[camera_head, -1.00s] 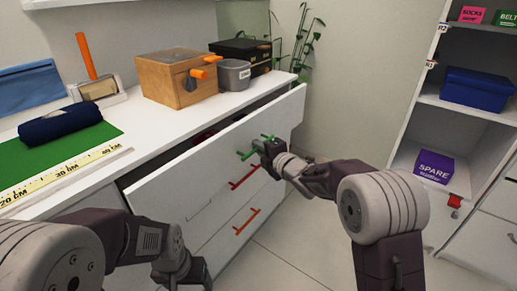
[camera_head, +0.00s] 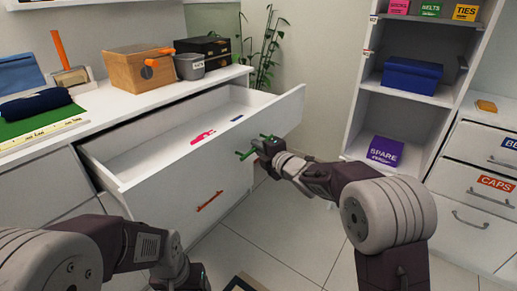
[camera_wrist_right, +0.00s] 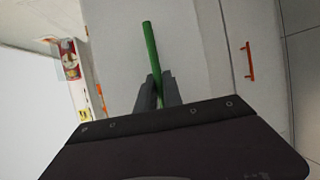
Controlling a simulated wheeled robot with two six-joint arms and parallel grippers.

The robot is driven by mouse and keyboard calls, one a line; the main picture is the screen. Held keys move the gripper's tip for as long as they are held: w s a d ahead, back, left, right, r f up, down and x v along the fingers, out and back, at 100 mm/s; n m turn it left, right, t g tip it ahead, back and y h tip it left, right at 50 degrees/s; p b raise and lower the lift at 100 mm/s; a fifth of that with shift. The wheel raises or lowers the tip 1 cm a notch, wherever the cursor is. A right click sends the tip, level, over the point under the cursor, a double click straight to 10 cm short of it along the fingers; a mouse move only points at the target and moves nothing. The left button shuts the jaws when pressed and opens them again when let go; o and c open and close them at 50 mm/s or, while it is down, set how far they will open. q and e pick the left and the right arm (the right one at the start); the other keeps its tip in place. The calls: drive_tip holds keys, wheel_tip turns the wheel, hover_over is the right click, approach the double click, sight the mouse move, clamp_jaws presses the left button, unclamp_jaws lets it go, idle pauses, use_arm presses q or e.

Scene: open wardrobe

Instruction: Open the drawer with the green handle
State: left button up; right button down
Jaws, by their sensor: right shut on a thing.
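The top drawer (camera_head: 150,196) of the white dresser is pulled well out, and its inside shows. Its green handle (camera_head: 244,155) is on the front panel; it also shows in the right wrist view (camera_wrist_right: 151,45). My right gripper (camera_head: 262,147) is shut on the green handle, its two dark fingers (camera_wrist_right: 157,92) on either side of the bar in the right wrist view.
A wooden box (camera_head: 137,70), a grey cup (camera_head: 189,66) and a black box (camera_head: 204,46) stand on the dresser top. A shelf unit (camera_head: 357,107) stands at right. Floor is free between.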

drive_tip(key=shift+s+d, duration=0.1)
drive_tip(key=shift+d, duration=0.05)
drive_tip(key=c, duration=1.5)
unclamp_jaws()
drive_tip(key=p+v, duration=0.2)
drive_tip(key=v, duration=0.7)
